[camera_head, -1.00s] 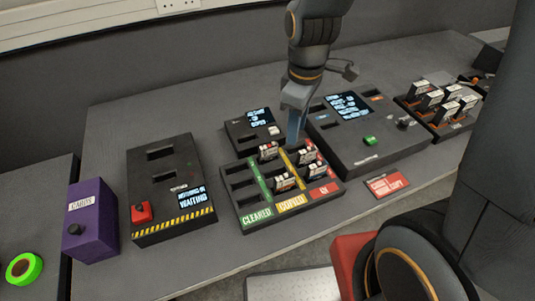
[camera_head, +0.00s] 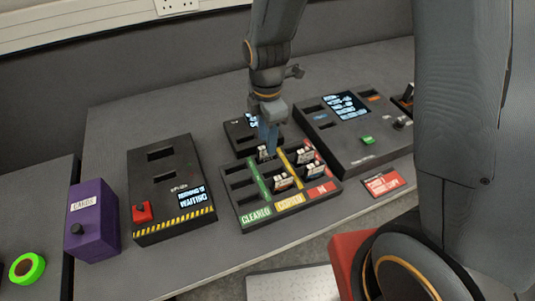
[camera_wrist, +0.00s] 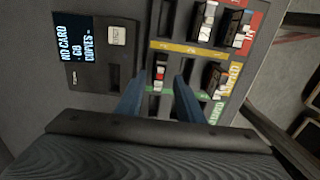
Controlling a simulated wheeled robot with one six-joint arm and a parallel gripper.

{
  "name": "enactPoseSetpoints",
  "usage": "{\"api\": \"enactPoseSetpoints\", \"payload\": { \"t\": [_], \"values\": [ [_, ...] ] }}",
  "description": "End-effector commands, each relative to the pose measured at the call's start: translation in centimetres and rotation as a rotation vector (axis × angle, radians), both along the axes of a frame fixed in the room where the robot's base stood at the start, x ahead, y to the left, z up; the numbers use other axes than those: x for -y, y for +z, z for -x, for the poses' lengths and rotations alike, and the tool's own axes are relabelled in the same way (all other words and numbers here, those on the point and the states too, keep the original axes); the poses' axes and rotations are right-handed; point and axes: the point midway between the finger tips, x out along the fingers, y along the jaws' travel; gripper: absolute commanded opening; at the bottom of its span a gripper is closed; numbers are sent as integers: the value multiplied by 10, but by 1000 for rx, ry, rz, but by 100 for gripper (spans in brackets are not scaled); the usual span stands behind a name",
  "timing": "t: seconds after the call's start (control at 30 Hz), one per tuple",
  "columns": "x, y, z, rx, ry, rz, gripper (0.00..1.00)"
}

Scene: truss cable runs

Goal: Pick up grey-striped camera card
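My gripper (camera_head: 268,143) hangs over the far end of the sorting tray (camera_head: 232,203). In the wrist view its two blue fingers (camera_wrist: 158,82) are open. A card with a white and red label (camera_wrist: 160,71) stands in a slot between the green and yellow strips, in line with the gap between the fingertips. The fingers partly hide this card (camera_head: 263,153) in the head view. Other upright cards stand in the tray, such as one near the COPIED label (camera_head: 282,182) and one by the red strip (camera_head: 305,156). I cannot make out a grey stripe on any card.
A small reader with a screen (camera_wrist: 96,45) adjoins the tray's far side. A large console (camera_head: 350,140) stands to the right. A black box with a red button (camera_head: 172,190) and a purple CARDS box (camera_head: 92,220) stand to the left.

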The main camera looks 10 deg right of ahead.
Motion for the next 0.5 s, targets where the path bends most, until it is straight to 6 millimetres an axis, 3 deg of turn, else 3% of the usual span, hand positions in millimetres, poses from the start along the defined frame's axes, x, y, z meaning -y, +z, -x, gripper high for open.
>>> {"api": "enactPoseSetpoints", "payload": {
  "t": [0.3,0.5],
  "values": [
    [-1,-33,0,-2,-1,1,34],
    [-1,-39,-1,0,-1,0,34]
  ]
}}
